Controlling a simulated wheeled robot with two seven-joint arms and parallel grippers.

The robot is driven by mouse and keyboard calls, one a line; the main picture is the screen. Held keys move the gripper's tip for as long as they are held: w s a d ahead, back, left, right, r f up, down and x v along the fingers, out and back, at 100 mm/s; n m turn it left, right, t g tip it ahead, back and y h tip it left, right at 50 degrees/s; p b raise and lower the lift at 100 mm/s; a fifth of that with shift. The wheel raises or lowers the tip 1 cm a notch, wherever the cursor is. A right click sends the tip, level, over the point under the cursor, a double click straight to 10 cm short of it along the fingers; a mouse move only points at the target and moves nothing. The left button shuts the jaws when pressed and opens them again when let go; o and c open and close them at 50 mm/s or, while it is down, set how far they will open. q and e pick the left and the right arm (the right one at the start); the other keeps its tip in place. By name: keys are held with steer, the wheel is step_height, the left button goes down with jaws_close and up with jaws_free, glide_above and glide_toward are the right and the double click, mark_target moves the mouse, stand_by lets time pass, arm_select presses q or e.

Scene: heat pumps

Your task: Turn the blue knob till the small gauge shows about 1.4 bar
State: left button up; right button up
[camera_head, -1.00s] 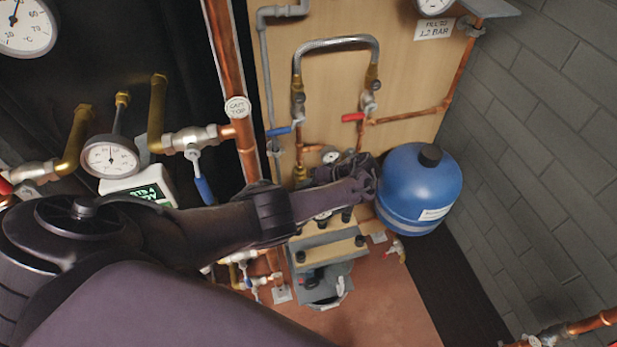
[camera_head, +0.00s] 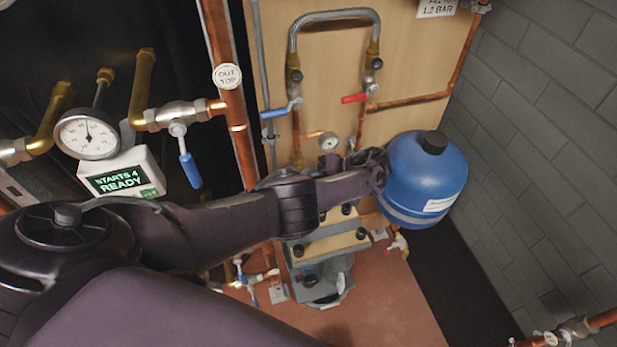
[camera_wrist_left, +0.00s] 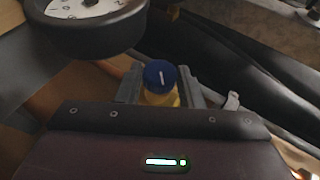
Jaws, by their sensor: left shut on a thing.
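The blue knob (camera_wrist_left: 160,76), with a white mark on top and a yellow body below, sits between the fingers of my left gripper (camera_wrist_left: 160,88) in the left wrist view. The gripper is shut on it. In the head view the knob is hidden behind my left arm. The small gauge (camera_head: 329,142) is a round white dial on the copper pipe in the head view, too small to read. In the left wrist view a gauge dial (camera_wrist_left: 85,8) is cut off at the top, so its reading cannot be told. My right gripper is not in view.
A blue tank (camera_head: 427,178) stands right beside my left arm's end. A larger gauge (camera_head: 88,133) and a "READY" display (camera_head: 122,178) are at left.

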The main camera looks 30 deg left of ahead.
arm_select(q)
steer(key=o, duration=1)
steer(key=b+v, duration=0.2)
steer(key=v, duration=0.5)
steer(key=shift+w+d+r+b, duration=0.15)
steer(key=shift+d+r+b, duration=0.05)
steer(key=shift+d+b, duration=0.15)
